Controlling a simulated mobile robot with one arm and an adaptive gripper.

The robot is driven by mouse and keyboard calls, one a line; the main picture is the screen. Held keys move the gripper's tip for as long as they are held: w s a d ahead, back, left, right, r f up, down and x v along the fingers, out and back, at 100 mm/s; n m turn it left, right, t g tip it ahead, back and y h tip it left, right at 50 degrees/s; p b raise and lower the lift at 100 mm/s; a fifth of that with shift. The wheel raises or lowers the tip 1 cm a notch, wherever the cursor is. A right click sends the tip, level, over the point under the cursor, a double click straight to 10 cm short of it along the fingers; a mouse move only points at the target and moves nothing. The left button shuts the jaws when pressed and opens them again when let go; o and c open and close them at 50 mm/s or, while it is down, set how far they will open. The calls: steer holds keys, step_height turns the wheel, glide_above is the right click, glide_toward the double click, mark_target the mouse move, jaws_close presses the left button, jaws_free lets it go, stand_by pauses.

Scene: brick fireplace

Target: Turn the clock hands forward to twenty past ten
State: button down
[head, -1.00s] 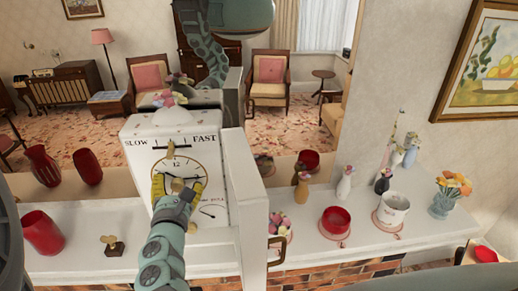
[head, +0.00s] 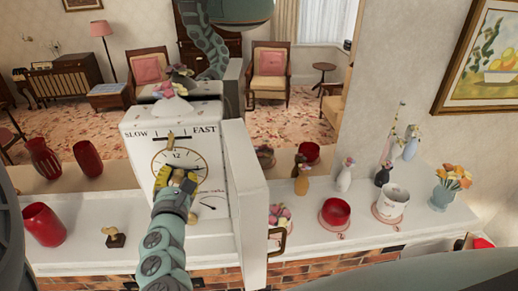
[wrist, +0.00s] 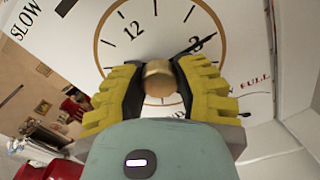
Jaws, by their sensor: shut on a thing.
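The clock (head: 140,147) is a white case with a round, gold-ringed dial and the words SLOW and FAST above it. My gripper (head: 178,179) is in front of the dial, its yellow fingers covering the middle and lower part. In the wrist view the fingers are shut on a round brass knob (wrist: 158,78) in front of the dial. A black clock hand (wrist: 196,45) reaches up and right from behind the fingers, close to the 3. Any other hand and the lower numerals are hidden or unclear.
A white door panel (head: 250,185) stands out at the clock's right side, close to my arm. Red vases (head: 43,225) and a small brass ornament (head: 115,236) are to the left. A red bowl (head: 335,212) and white pot (head: 393,203) stand right on the mantel.

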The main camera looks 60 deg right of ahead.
steer(key=shift+f, duration=0.15)
steer(key=m+b, duration=0.2)
steer(key=m, duration=0.1)
steer(key=shift+f+b, duration=0.1)
steer(key=shift+b, duration=0.2)
steer(key=shift+w+m+b, duration=0.1)
steer(key=shift+m+b, duration=0.45)
steer(key=shift+m, duration=0.75)
steer(key=c, duration=0.6)
jaws_free()
steer(key=shift+r, duration=0.2)
steer(key=shift+c, duration=0.2)
